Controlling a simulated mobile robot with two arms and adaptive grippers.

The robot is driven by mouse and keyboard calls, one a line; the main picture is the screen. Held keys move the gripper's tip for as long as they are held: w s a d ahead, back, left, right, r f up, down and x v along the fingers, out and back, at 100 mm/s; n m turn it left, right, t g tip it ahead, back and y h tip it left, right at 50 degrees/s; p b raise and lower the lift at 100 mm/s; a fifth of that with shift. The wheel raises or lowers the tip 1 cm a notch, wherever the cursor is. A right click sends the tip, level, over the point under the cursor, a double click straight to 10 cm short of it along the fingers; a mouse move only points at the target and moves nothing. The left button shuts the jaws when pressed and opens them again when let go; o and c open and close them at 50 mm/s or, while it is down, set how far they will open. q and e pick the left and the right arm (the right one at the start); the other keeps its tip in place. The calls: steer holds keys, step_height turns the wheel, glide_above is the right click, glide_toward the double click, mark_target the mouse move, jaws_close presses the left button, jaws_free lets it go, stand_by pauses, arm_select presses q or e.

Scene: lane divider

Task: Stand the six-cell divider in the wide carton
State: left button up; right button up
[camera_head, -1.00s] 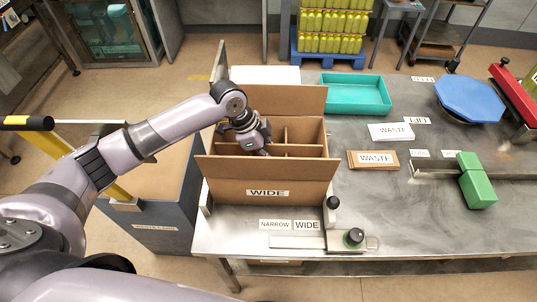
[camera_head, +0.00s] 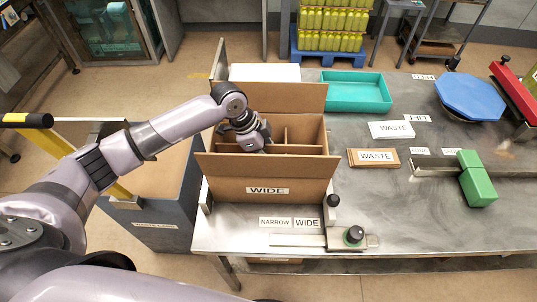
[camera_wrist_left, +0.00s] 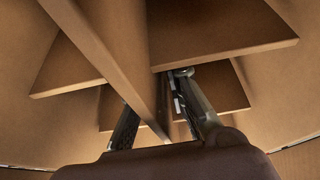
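The wide carton (camera_head: 265,190) stands open on the table, with its WIDE label on the front flap. The brown divider (camera_head: 300,149) stands inside it, its crossing panels making cells; its base is hidden. In the left wrist view, the divider's long panel (camera_wrist_left: 112,65) runs down between my two fingers. My right gripper is not in view.
A teal tray (camera_head: 355,92) is behind the carton to the right. A stop with black knobs (camera_head: 353,236) is at the carton's front right.

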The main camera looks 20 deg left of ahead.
arm_select(q)
steer(key=shift+o, duration=1.2)
steer(key=v, duration=1.2)
steer(key=shift+r, duration=0.1)
